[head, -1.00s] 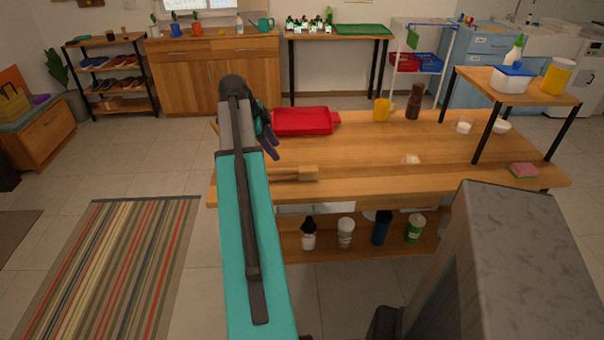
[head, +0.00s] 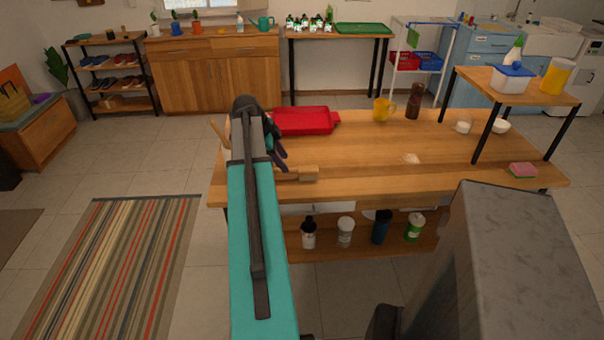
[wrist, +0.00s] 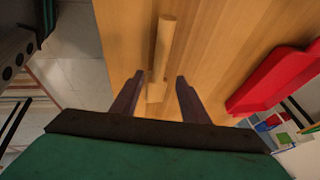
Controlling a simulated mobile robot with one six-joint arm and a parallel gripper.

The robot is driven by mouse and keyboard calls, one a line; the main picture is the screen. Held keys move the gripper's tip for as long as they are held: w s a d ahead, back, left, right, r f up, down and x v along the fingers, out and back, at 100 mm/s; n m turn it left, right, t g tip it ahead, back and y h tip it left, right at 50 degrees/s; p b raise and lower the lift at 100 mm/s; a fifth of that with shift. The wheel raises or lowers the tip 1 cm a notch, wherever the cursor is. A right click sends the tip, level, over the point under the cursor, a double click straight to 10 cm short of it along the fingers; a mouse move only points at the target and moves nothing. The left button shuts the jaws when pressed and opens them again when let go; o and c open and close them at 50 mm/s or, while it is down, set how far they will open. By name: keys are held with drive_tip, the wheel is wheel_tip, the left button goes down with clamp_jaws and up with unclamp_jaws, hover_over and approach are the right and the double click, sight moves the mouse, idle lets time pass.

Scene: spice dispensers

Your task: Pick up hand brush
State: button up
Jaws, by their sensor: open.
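The hand brush (head: 306,173) lies on the wooden table (head: 380,150) near its front edge, light wood coloured. In the head view my arm and gripper hide its left part. My gripper (head: 283,162) is just above and left of its visible end, with dark purple fingers. In the wrist view a pale wooden piece, apparently the brush (wrist: 163,48), runs up the picture between the spread fingers of my gripper (wrist: 158,88). The fingers are open, one on each side, with gaps. Bristles cannot be made out.
A red tray (head: 303,121) lies behind the brush; it also shows in the wrist view (wrist: 275,78). A yellow mug (head: 382,109) and brown shaker (head: 414,101) stand farther back. A wooden stick (head: 217,131) shows left of my arm. The table's middle is mostly clear.

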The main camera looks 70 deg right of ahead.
drive_tip(key=shift+p+x, duration=0.5)
drive_tip(key=shift+x, duration=2.1)
drive_tip(key=shift+s+a, duration=0.1)
drive_tip(key=shift+s, duration=0.05)
drive_tip(key=shift+c, duration=0.2)
clamp_jaws()
